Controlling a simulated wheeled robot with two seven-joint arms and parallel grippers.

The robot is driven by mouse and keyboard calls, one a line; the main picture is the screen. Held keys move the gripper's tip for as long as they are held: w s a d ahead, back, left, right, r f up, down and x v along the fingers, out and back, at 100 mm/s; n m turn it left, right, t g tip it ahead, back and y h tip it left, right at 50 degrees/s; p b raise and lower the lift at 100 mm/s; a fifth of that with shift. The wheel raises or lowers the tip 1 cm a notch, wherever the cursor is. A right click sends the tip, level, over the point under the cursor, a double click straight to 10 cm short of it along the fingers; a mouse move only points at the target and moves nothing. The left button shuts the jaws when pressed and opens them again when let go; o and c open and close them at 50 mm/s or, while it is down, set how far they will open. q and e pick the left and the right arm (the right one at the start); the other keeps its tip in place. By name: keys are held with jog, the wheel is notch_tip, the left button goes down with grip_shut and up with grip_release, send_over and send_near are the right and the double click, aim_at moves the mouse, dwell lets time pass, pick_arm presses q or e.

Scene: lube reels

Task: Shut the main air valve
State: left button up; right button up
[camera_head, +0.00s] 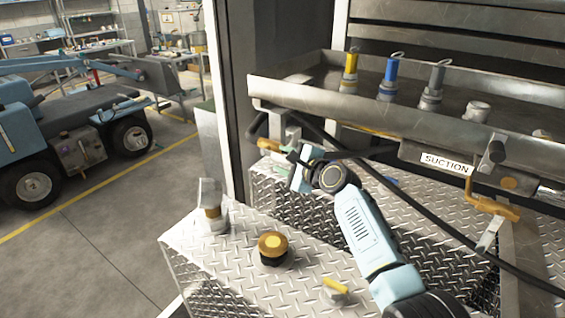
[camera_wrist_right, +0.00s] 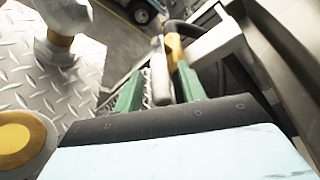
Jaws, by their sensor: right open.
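A valve with an orange handle (camera_head: 266,146) sits below the left end of the metal tray; no label on it is readable. My right gripper (camera_head: 287,151) is open beside this handle, its green fingers pointing left toward it. In the right wrist view, the orange handle (camera_wrist_right: 175,48) and a pale metal piece (camera_wrist_right: 159,70) show at and between the fingertips (camera_wrist_right: 160,85). I cannot tell whether the fingers touch them. Another orange-handled valve (camera_head: 494,208) hangs below the SUCTION sign. My left gripper is not in view.
A metal tray (camera_head: 300,97) with coloured nozzles runs above my right arm. A black hose (camera_head: 430,217) passes behind it. On the diamond plate (camera_head: 225,255) stand a round yellow-topped knob (camera_head: 273,248), a small yellow-handled fitting (camera_head: 336,288) and a metal fitting (camera_head: 210,208).

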jog(key=shift+w+a+f, duration=0.1)
jog(key=shift+w+a, duration=0.2)
jog(key=shift+w, duration=0.1)
jog(key=shift+c, duration=0.2)
grip_shut()
